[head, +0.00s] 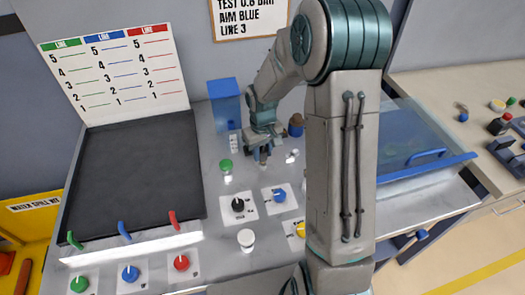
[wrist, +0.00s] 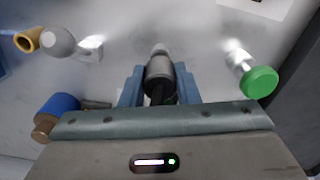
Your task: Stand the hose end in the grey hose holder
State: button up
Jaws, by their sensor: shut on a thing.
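My gripper (head: 262,152) is over the grey bench, between a green-capped fitting and a small pale fitting. In the wrist view my gripper (wrist: 160,88) has its blue fingers shut on the hose end (wrist: 160,73), a grey and black cylinder with a pale tip. The tip points away from the palm. I cannot tell whether it touches the bench. No grey hose holder can be picked out for certain. A grey rounded piece on a pale metal body (wrist: 60,42) is at the upper left of the wrist view, apart from the hose end.
The green-capped fitting (wrist: 258,82) is close on the right in the wrist view. A blue and brown cylinder (wrist: 58,112) is at lower left, a yellow ring (wrist: 27,40) beyond it. Black (head: 238,204) and blue (head: 279,195) knobs stand nearer. A blue box (head: 224,100) stands behind.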

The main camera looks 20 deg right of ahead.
aim_at(262, 150)
jog(key=shift+f+b, duration=1.05)
jog(key=shift+f, duration=0.3)
jog(key=o, duration=0.9)
notch_tip(262, 150, up, 14)
jog(key=shift+f+b, duration=0.1)
jog(key=shift+b, duration=0.55)
